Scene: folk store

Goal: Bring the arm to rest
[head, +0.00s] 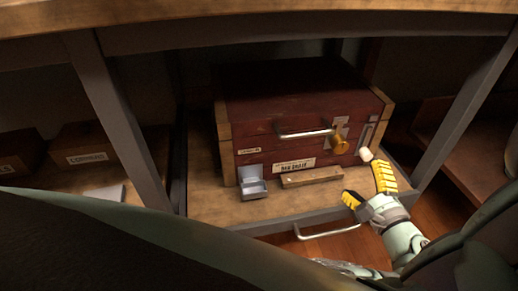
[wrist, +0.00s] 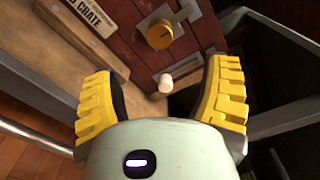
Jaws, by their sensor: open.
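My gripper (head: 368,188) has yellow ridged fingers and is at the right front of the dark red chest in the head view. In the wrist view my gripper (wrist: 162,98) is open, its two fingers spread wide with nothing held between them. The chest (head: 300,108) has wood corners, a metal handle (head: 305,133) and a brass knob (head: 340,144). A small white knob (head: 366,154) sits at its right front, close to my fingers; it also shows between the fingers in the wrist view (wrist: 165,83). The brass knob is beyond it in the wrist view (wrist: 159,34).
The chest stands on a wooden shelf (head: 212,203) between grey metal posts (head: 122,125). A small open grey box (head: 252,187) and a wooden strip (head: 312,177) lie before it. A metal bar handle (head: 328,233) is below the shelf's front edge. Labelled boxes (head: 90,147) stand left.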

